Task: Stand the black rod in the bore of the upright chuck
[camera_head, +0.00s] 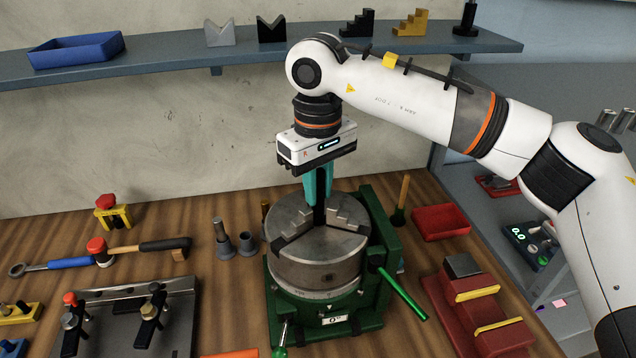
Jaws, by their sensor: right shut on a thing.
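The upright chuck (318,262) is a grey steel cylinder with stepped jaws on top, set on a green base on the bench. My right gripper (318,188) points down just above the chuck's top face, its teal fingers shut on the black rod (320,212). The rod is held roughly upright, and its lower end shows at the middle of the chuck, between the jaws. The bore is hidden behind the rod and jaws, so I cannot tell whether the tip is inside it or just above. My left gripper is not in view.
A green handle (402,294) sticks out right of the chuck. Grey tapered sleeves (225,243) stand left of it. A red vise (478,308) and red tray (440,222) are at the right. A hammer (150,246) lies left. A shelf (180,60) runs along the back.

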